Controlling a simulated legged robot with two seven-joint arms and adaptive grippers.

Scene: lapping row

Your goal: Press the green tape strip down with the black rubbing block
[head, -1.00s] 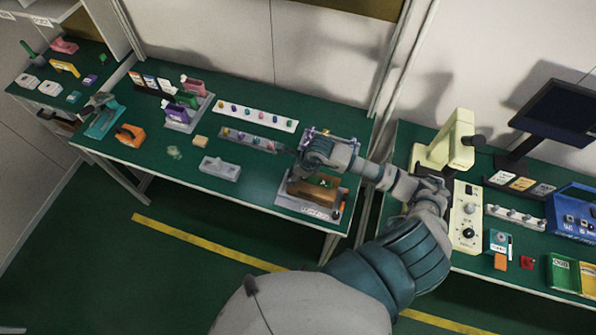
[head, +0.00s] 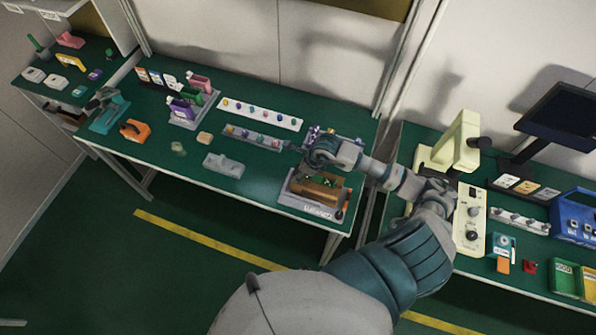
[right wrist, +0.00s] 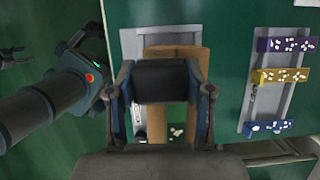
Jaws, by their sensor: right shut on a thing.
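A brown block (head: 321,186) lies on a light grey plate (head: 304,205) at the right front of the middle table. It also shows in the right wrist view (right wrist: 190,62). A green patch with pale flecks (right wrist: 178,131) shows by the brown block; I take it for the green tape strip, partly hidden. My right gripper (head: 314,168) is above the plate. In the right wrist view it is shut on the black rubbing block (right wrist: 160,82), held between its fingers over the brown block. Whether the block touches the strip is hidden. My left gripper is not in the head view.
A grey block (head: 224,165) and a long grey tray (head: 252,138) are to the left. A dark jointed arm part (right wrist: 60,98) shows at left in the wrist view.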

